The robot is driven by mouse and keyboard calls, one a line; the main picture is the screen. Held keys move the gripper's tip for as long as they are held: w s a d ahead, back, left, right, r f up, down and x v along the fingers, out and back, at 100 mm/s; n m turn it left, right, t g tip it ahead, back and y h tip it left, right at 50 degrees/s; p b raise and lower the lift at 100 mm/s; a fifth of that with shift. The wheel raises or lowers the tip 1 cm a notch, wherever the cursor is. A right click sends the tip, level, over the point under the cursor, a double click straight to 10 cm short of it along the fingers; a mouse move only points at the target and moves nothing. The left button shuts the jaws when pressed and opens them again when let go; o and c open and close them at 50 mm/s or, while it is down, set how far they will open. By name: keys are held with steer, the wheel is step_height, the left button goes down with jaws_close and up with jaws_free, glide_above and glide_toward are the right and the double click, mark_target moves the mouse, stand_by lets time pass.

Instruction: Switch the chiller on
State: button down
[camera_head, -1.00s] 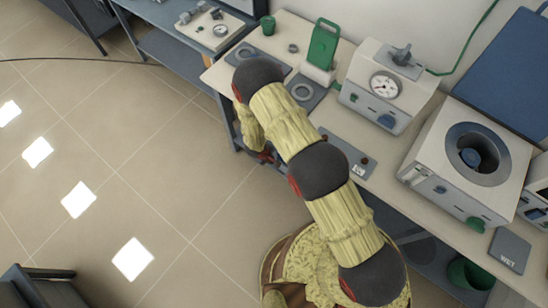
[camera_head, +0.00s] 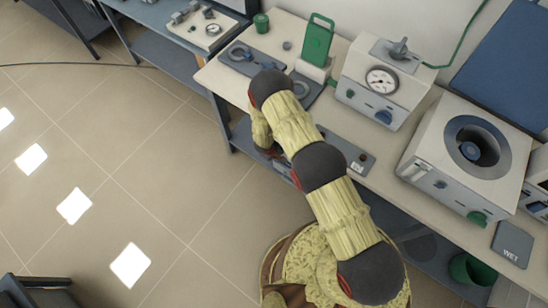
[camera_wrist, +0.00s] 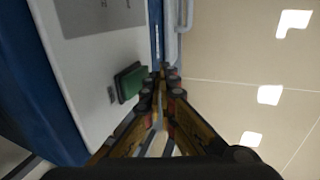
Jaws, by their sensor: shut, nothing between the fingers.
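In the wrist view, a white panel with blue edges (camera_wrist: 85,65), which looks like the chiller's front, fills the left. A green rocker switch (camera_wrist: 131,82) in a dark frame sits on it, with a small label beside it. My gripper (camera_wrist: 160,74) is shut and empty, its fingertips just right of the switch in the picture. I cannot tell whether they touch the panel. In the head view, my arm hides the gripper, and I cannot make out the chiller there.
In the head view, the bench (camera_head: 408,148) holds a gauge box (camera_head: 384,82), a white unit with a round well (camera_head: 465,155) and a green-handled device (camera_head: 317,45). A green bin (camera_head: 472,269) stands below. Open tiled floor (camera_head: 150,170) lies left.

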steer(key=shift+f, duration=0.1)
steer(key=t+b, duration=0.1)
steer(key=t+h+b, duration=0.1)
steer(key=shift+w+d+f+h+b, duration=0.25)
steer(key=shift+f+h+b, duration=0.05)
steer(key=shift+f+b, duration=0.1)
steer(key=shift+r, duration=0.2)
steer(key=shift+r+p, duration=0.6)
steer(key=shift+r, duration=0.05)
steer(key=shift+s, duration=0.1)
